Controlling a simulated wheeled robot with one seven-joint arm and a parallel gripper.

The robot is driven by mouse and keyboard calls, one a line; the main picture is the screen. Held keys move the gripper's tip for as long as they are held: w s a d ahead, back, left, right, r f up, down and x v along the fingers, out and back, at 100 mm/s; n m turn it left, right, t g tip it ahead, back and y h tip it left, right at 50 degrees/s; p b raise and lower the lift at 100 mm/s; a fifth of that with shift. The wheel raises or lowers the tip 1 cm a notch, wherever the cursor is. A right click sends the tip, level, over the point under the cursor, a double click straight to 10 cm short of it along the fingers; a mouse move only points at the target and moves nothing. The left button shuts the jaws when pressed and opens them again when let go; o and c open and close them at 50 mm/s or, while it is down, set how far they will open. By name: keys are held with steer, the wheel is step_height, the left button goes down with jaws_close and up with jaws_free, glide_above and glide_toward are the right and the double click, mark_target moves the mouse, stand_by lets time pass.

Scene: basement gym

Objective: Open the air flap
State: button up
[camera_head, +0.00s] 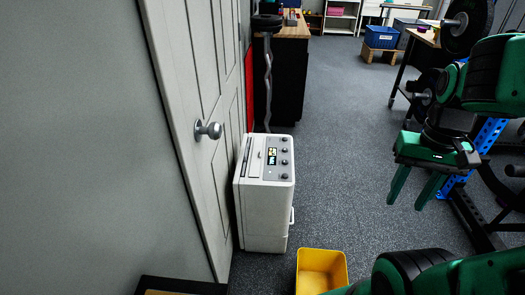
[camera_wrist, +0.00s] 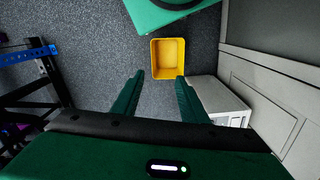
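A white box-shaped appliance (camera_head: 265,210), like a dehumidifier, stands on the floor against the panelled door. Its top has a control panel (camera_head: 278,158) with knobs and a small display on the right. A pale flap-like panel (camera_head: 257,160) with a dark slit beside it lies on the left of the top. It looks flat, but I cannot tell for sure whether it is shut. The appliance (camera_wrist: 218,97) also shows at the right of the wrist view, partly behind a finger. My gripper (camera_head: 411,200) is open and empty, raised well to the right of the appliance, fingers pointing down.
A yellow bin (camera_head: 320,270) stands on the floor in front of the appliance. The door (camera_head: 190,100) with a round knob (camera_head: 208,130) is on the left. A dark cabinet (camera_head: 290,70) and curl bar stand behind. A weight rack (camera_head: 480,150) is at right. The middle floor is clear.

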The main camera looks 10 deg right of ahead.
steer(key=o, duration=0.3)
steer(key=shift+d+r, duration=0.4)
steer(key=shift+r, duration=0.25)
steer(key=w+d+r+m+h, duration=0.2)
steer(key=w, duration=1.2)
steer(key=m+t+y, duration=0.2)
steer(key=m+y, duration=0.4)
steer(key=m, duration=0.7)
glide_above(257, 154)
steer(key=s+d, duration=0.3)
steer(key=d, duration=0.3)
step_height(257, 154, down, 26)
steer(key=x, duration=1)
steer(key=shift+f, duration=0.4)
steer(key=shift+d, duration=0.1)
steer(key=c, duration=1.1)
